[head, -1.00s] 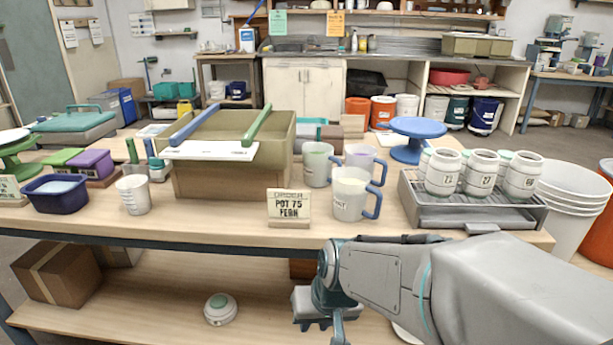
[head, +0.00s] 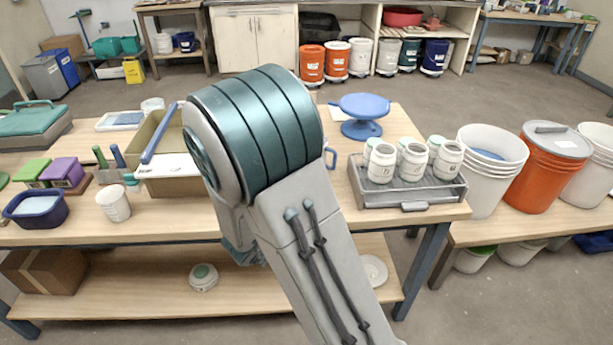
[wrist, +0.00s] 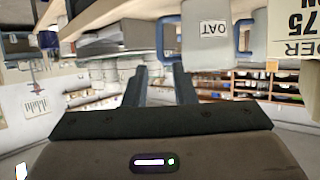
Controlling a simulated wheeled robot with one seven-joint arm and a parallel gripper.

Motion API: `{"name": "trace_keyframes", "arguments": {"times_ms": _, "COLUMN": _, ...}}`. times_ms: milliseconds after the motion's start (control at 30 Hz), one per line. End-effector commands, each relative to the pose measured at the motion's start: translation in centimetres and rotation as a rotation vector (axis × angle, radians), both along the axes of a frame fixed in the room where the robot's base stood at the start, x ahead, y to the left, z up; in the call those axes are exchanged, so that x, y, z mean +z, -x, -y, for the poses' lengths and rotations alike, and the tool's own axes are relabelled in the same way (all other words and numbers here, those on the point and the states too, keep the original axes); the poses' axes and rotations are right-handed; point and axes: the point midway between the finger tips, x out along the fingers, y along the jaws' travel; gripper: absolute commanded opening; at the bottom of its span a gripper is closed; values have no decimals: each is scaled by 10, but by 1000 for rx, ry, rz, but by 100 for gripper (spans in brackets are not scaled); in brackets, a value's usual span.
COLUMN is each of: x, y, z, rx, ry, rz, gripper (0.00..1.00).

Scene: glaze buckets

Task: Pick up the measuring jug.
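In the wrist view, which is upside down, a pale grey measuring jug (wrist: 206,52) with a label reading OAT and a blue handle stands near the table edge. Another blue handle shows beside it; its jug is mostly out of sight. My gripper (wrist: 160,78) is open, its two dark fingers apart with nothing between them. The jug lies beyond the fingertips and does not appear to be touched. In the head view my arm hides the jugs, except for a bit of blue handle (head: 331,157). My gripper is hidden there too.
An order sign (wrist: 293,35) stands beside the jug in the wrist view. In the head view, a grey tray (head: 410,192) with several white jars is right of my arm, with a blue turntable (head: 361,108) behind. An olive bin (head: 172,187) is at left.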

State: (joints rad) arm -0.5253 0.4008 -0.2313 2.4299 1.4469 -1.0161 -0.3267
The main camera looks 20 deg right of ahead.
Motion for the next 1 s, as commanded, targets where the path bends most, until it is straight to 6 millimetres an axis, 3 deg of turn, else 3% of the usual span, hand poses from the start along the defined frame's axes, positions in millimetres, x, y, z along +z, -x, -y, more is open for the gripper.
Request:
{"name": "trace_keyframes", "arguments": {"times_ms": 400, "x": -27, "y": -35, "z": 57, "rx": -14, "ry": 11, "rz": -1, "gripper": 24}}
{"name": "trace_keyframes", "arguments": {"times_ms": 667, "x": -35, "y": -46, "z": 71, "rx": -10, "ry": 10, "rz": -1, "gripper": 24}}
{"name": "trace_keyframes", "arguments": {"times_ms": 1000, "x": -52, "y": -70, "z": 103, "rx": -11, "ry": 9, "rz": -1, "gripper": 24}}
